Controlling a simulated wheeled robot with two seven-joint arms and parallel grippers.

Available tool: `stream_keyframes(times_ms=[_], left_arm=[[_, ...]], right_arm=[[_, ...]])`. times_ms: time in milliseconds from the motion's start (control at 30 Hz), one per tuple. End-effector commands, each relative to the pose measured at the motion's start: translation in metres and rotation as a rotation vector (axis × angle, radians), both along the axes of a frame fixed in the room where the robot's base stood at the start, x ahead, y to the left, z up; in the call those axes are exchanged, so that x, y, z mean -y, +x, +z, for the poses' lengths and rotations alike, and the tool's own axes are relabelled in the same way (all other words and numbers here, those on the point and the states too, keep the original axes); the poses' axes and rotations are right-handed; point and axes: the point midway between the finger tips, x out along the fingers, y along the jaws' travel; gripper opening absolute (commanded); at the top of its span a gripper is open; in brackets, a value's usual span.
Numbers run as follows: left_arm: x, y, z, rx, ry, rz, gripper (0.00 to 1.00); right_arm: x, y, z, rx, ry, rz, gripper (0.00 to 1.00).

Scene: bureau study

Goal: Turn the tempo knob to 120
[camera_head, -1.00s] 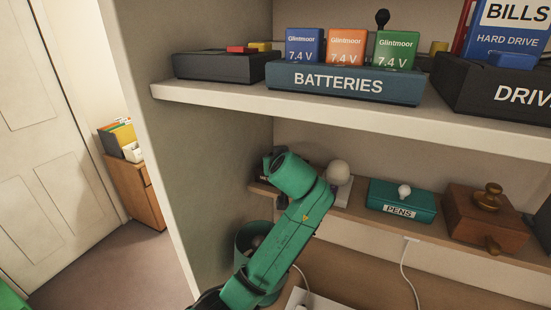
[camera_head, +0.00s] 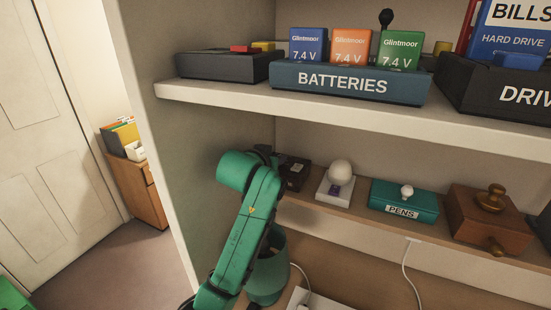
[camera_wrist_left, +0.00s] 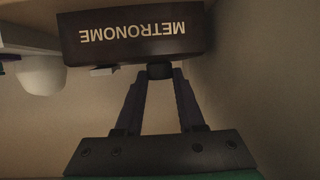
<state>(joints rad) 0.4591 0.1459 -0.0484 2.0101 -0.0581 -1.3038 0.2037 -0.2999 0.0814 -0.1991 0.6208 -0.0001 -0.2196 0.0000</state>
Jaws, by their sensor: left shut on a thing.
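The metronome (camera_wrist_left: 130,40) is a dark box, upside down in the left wrist view, with its name in pale letters. In the head view its dark body (camera_head: 296,172) is partly hidden behind my left arm, at the left end of the lower shelf. A small dark knob (camera_wrist_left: 159,71) sticks out from the metronome's edge. My left gripper (camera_wrist_left: 160,78) is shut on this knob, one finger on each side. No dial number is readable, so the setting cannot be told. My right gripper is in neither view.
To the metronome's right on the lower shelf (camera_head: 355,207) stand a white ball on a base (camera_head: 340,172), a teal pens box (camera_head: 390,194) and a brown wooden box (camera_head: 487,222). The upper shelf (camera_head: 300,111) is overhead.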

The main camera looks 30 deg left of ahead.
Motion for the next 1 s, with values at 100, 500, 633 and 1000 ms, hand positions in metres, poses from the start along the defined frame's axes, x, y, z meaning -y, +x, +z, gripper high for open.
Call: stream_keyframes(times_ms=[100,500,633,1000], left_arm=[[-0.0016,0.0000,0.0006,0.002,0.001,-0.040,0.00],[-0.0015,0.0002,0.0006,0.001,0.000,-0.081,0.00],[-0.0014,0.0003,0.0006,0.001,-0.001,-0.081,0.00],[-0.0012,0.0001,0.0001,0.000,0.000,-0.080,0.68]], right_arm=[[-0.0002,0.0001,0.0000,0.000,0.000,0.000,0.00],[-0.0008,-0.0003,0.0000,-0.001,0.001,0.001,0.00],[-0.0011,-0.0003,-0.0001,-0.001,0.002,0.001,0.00],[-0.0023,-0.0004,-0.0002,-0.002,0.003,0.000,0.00]])
